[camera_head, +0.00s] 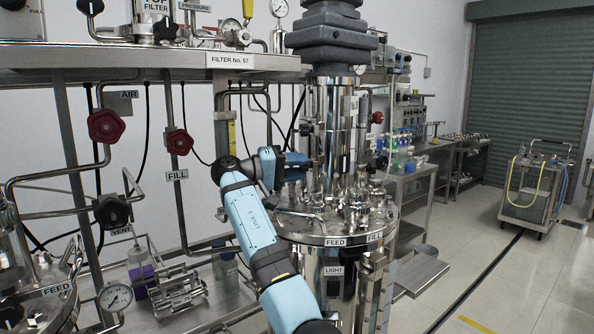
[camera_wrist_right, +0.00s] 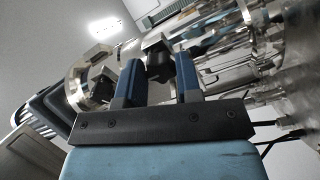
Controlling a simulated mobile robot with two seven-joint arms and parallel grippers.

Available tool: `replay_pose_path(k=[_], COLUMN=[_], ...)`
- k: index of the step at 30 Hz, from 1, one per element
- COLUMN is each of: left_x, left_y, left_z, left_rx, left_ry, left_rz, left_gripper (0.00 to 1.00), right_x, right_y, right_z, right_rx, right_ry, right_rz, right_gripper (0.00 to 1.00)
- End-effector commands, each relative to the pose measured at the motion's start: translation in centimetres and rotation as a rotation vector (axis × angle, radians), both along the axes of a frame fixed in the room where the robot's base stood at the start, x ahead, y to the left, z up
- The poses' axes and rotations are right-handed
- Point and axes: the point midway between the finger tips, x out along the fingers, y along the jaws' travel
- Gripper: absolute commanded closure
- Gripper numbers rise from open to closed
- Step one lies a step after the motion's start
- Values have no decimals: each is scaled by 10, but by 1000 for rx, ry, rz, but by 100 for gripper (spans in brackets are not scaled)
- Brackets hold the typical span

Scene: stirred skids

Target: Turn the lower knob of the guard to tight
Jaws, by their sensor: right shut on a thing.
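A shiny upright steel cylinder (camera_head: 338,125), apparently the guard, stands on the vessel lid below a stack of grey bellows. A small dark knob (camera_head: 306,129) shows on its left side, above my gripper. My right gripper (camera_head: 305,160) reaches the cylinder's left side from the left. In the right wrist view its two blue fingers (camera_wrist_right: 159,78) are shut on a black knob (camera_wrist_right: 158,62), apparently the lower knob. In the head view this knob is hidden by the gripper. I cannot read the knob's setting. My left gripper is not in view.
The steel vessel lid (camera_head: 310,228) with fittings and FEED and FILL labels lies just below the gripper. Pipes with red valve handwheels (camera_head: 106,126) stand at left. A shelf (camera_head: 170,62) runs behind. Open floor and a cart (camera_head: 530,195) are at right.

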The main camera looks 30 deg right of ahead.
Motion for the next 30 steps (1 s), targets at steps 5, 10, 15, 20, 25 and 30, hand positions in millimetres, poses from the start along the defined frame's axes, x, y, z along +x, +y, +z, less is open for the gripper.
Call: replay_pose_path(k=[5, 10, 15, 20, 25, 30], left_x=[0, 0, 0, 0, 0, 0], left_y=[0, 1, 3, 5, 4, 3], left_z=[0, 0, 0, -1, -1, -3], left_rx=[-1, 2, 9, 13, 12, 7], left_ry=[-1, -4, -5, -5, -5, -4], left_rz=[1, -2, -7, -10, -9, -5], left_gripper=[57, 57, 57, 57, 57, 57], right_x=[0, 0, 0, 0, 1, 7], right_y=[0, 0, 0, 0, 3, 24], right_z=[-1, -1, 0, 0, 0, 0], right_rx=[0, 0, -1, -1, -1, 0], right_ry=[-5, -4, -4, -4, -4, -3], right_rz=[-1, -1, -1, 0, 1, 4], right_gripper=[91, 91, 42, 42, 42, 42])
